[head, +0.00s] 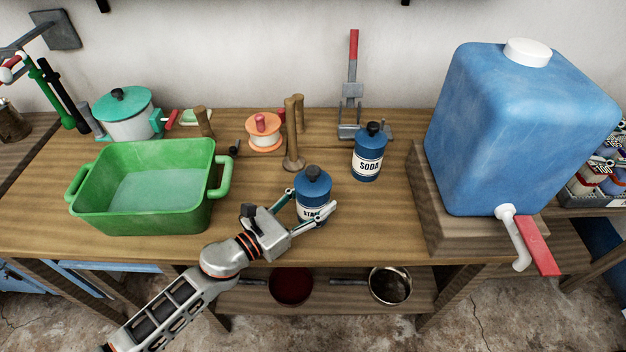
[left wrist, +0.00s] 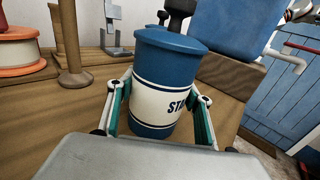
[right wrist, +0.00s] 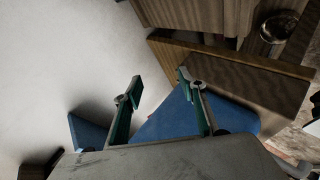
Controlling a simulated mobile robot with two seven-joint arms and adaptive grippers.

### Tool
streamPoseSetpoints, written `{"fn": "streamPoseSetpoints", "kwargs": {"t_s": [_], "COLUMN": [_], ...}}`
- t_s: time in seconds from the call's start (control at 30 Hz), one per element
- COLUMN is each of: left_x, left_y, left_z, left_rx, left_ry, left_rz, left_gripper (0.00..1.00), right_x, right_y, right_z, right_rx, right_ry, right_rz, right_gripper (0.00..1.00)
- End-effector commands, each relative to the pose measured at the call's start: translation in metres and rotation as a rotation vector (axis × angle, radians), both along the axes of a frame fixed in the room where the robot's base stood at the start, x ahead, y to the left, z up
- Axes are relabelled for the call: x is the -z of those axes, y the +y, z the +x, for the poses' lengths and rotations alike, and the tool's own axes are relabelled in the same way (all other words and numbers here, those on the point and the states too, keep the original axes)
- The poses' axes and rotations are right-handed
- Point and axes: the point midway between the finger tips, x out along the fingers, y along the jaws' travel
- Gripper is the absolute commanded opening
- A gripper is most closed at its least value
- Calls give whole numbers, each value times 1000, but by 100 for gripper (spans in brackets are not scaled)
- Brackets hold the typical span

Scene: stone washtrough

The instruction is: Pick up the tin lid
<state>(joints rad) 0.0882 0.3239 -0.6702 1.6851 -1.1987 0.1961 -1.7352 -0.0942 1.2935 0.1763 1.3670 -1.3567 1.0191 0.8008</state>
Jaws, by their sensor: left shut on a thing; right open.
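A blue tin (head: 304,208) with a white label, partly readable as "STA", stands on the table near its front edge. Its blue tin lid (head: 312,185), with a dark knob, sits on top of it. In the left wrist view the tin (left wrist: 157,98) and lid (left wrist: 172,41) fill the middle, and the tin's lower part shows between the fingers. My left gripper (head: 309,204) is shut on the tin's body, below the lid. My right gripper (right wrist: 158,88) is open and empty in the right wrist view, and is outside the head view.
A blue SODA tin (head: 368,160) stands behind right. A wooden post (head: 292,140) and thread spool (head: 265,138) stand behind left. A green basin (head: 140,215) is left. A large blue water tank (head: 515,130) with a red-handled tap stands right. Bare table lies between basin and tin.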

Motion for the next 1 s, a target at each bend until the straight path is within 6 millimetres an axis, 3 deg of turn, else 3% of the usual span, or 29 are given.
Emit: {"fn": "streamPoseSetpoints", "kwargs": {"t_s": [0.03, 0.37, 0.67, 0.83, 0.9, 1.0], "left_x": [0, 0, 0, 0, 0, 0], "left_y": [0, 0, 0, 0, 0, 0], "left_z": [0, 0, 0, 0, 0, 0], "left_rx": [0, 0, 0, 0, 0, 0], "left_ry": [-1, -1, -1, -1, -1, -1], "left_rz": [-1, -1, -1, -1, -1, -1], "left_gripper": [23, 23, 23, 23, 23, 23], "right_x": [-37, -148, -276, -345, -359, -365], "right_y": [-1, 62, 137, 200, 240, 307], "right_z": [15, 80, 117, 123, 121, 113], "right_rx": [0, -118, -199, -287, -376, -558], "right_ry": [-90, -526, -925, -1118, -1166, -1207], "right_rz": [11, -25, -95, -154, -192, -263], "right_gripper": [41, 41, 41, 41, 41, 41]}}
